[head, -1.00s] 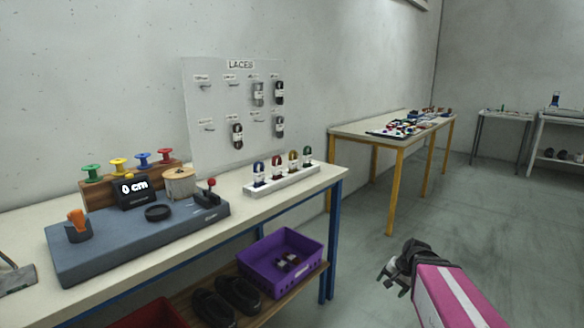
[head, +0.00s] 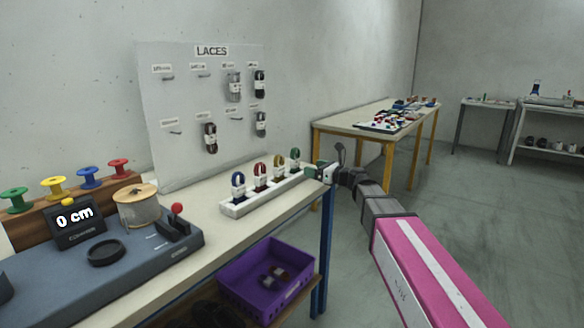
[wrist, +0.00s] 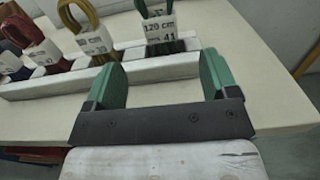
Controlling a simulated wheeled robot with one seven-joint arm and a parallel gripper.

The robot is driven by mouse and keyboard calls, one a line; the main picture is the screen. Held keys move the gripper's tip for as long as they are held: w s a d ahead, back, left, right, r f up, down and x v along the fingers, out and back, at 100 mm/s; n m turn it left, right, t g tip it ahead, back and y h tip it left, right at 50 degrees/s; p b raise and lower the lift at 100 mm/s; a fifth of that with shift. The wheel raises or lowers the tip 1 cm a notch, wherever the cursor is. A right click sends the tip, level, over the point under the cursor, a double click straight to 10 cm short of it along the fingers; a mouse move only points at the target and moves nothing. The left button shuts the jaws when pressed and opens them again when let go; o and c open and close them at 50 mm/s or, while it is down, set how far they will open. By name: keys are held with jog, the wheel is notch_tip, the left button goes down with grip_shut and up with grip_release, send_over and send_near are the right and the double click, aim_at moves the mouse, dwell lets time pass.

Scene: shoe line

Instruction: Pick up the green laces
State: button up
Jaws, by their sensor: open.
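The green laces (head: 295,156) stand upright in the right-hand slot of a white holder (head: 238,208) on the workbench. In the wrist view, the green laces (wrist: 143,7) show at the top centre, with a white band reading "120 cm" and "41"; their top is cut off by the frame. My gripper (wrist: 161,80) is open with nothing between its two green fingers. The laces are ahead of the fingers, apart from them. In the head view, my gripper (head: 314,172) is just right of the laces, at the bench's right end.
Blue laces (head: 239,185), red laces (head: 260,176) and yellow laces (head: 279,167) stand in the same holder, left of the green ones. A lace display board (head: 220,130) rises behind. A purple crate (head: 238,292) is on the shelf below. A measuring device (head: 170,258) is at left.

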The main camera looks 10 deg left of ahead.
aim_at(297, 165)
jog(key=x, duration=0.9)
jog(key=shift+w+a+f, duration=0.15)
jog(key=shift+a+f, duration=0.1)
jog(key=shift+a, duration=0.1)
jog(key=c, duration=1)
